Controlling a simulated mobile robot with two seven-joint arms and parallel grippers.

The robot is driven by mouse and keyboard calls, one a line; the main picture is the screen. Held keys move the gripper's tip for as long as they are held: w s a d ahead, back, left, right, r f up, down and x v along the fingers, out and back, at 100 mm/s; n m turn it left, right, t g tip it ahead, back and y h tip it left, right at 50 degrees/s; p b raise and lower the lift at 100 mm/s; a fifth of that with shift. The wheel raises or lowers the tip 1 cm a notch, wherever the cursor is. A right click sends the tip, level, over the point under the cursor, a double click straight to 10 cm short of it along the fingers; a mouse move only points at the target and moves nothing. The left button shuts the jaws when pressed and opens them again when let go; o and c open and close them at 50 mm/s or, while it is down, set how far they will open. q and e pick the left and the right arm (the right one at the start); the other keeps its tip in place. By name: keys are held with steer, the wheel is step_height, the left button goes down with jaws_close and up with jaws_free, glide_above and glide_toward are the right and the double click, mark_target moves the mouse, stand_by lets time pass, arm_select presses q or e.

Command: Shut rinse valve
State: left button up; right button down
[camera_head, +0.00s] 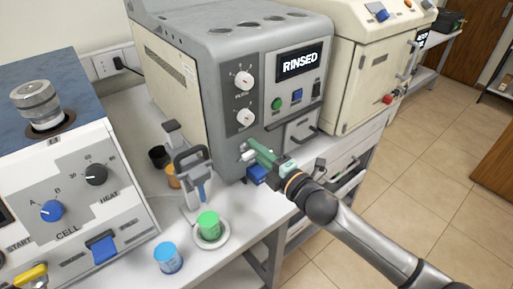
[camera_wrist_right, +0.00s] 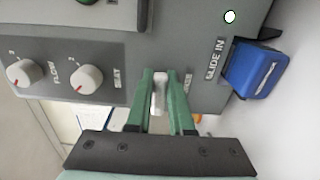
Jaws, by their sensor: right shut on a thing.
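My right gripper (camera_head: 257,150) has green fingers and reaches in from the right. In the right wrist view the white handle (camera_wrist_right: 159,92) sits between the fingertips of my right gripper (camera_wrist_right: 161,100), which are shut on it. The label beside it is mostly covered by a finger. My left gripper is not in view.
A blue block (camera_head: 257,174) sits just below the gripper, at the "SLIDE IN" mark (camera_wrist_right: 215,60). Two white dials (camera_head: 244,80) are above. A green cup (camera_head: 209,226) on a white dish and a blue cup (camera_head: 168,258) stand on the bench in front.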

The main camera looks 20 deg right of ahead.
stand_by(0.6)
steer(key=c, duration=0.8)
jaws_free()
steer(key=shift+s, duration=0.15)
steer(key=b+v, duration=0.2)
steer(key=v, duration=1)
steer(key=shift+s+d, duration=0.1)
